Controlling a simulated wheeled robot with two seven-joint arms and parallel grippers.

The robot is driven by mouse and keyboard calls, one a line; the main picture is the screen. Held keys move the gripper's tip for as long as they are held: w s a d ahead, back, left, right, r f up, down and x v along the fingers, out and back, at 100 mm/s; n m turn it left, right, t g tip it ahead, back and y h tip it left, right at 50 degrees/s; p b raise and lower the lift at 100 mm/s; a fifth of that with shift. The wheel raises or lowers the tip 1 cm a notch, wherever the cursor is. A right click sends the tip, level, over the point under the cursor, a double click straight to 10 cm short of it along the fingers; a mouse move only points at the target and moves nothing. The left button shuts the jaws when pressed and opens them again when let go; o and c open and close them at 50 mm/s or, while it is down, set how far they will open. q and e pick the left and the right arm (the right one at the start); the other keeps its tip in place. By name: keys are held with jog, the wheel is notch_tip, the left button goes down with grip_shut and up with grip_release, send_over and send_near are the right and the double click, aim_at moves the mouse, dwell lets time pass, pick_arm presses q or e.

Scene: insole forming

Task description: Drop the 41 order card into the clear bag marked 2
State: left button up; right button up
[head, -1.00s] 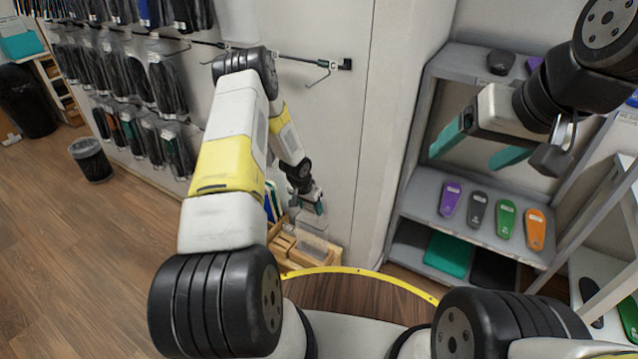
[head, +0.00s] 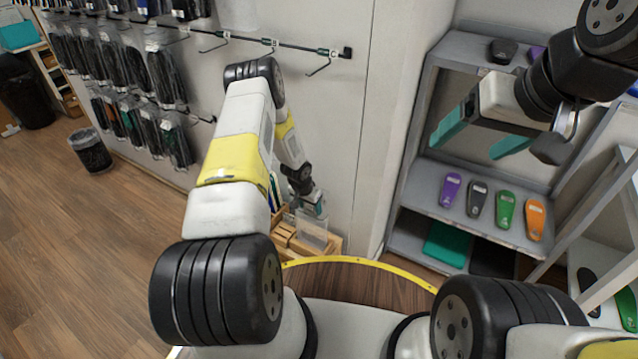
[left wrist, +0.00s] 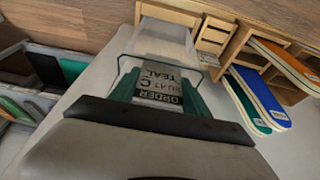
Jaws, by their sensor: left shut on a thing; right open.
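My left gripper (head: 316,208) is low by the wall in the head view, shut on a grey order card. The card (left wrist: 158,88) shows between the teal fingers in the left wrist view; it reads ORDER, TEAL and C upside down, with a size line that looks like EU 41. A clear, see-through piece (head: 313,232) that looks like the bag is just below the gripper; its clear sheet (left wrist: 165,42) also shows beyond the card. I cannot tell whether the card is inside it, and no 2 is legible. My right gripper (head: 478,138) is open and empty before the grey shelf.
Wooden organiser boxes (head: 284,238) stand around the clear piece, with coloured insoles (left wrist: 262,98) beside them. The grey shelf (head: 425,170) on the right holds several coloured insoles. Packaged goods hang on wall hooks at left.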

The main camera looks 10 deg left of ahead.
pick_arm(q)
jog(key=o, duration=1.4)
jog(key=shift+c, duration=0.2)
jog(key=shift+r, duration=0.1)
jog(key=v, duration=0.7)
jog(key=shift+r, duration=0.3)
jog(key=shift+s, duration=0.15)
